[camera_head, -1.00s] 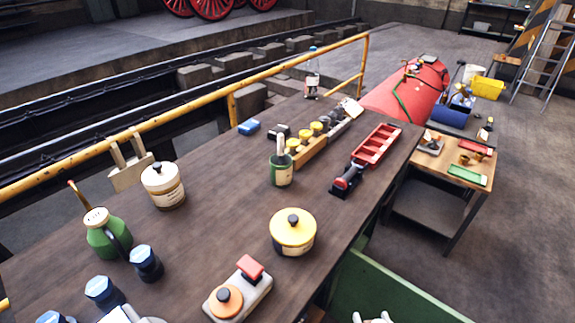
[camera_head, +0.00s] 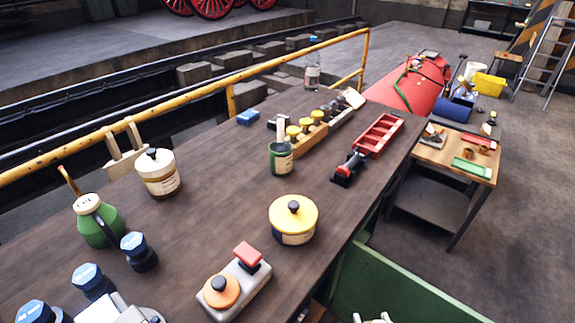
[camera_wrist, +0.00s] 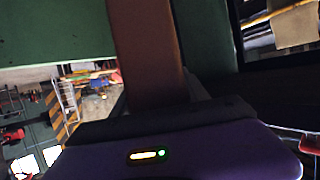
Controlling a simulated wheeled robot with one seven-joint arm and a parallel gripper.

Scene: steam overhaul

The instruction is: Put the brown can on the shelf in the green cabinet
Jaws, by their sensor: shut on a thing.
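In the wrist view the brown can (camera_wrist: 148,45) stands out as a plain reddish-brown shape running up from my gripper (camera_wrist: 155,100). My gripper is shut on it; the fingers are dark and the contact is hard to make out. Green cabinet surfaces (camera_wrist: 55,35) lie close behind and beside the can. In the head view a green panel of the cabinet (camera_head: 405,285) shows below the bench's right edge. The shelf cannot be made out, and the can and my gripper do not show clearly in the head view.
The dark bench (camera_head: 215,215) carries a yellow-lidded pot (camera_head: 293,222), a green oil can (camera_head: 98,228), a red tray (camera_head: 380,135) and several other items. A small wooden table (camera_head: 440,160) stands to the right. Bare floor (camera_head: 510,230) lies at the right.

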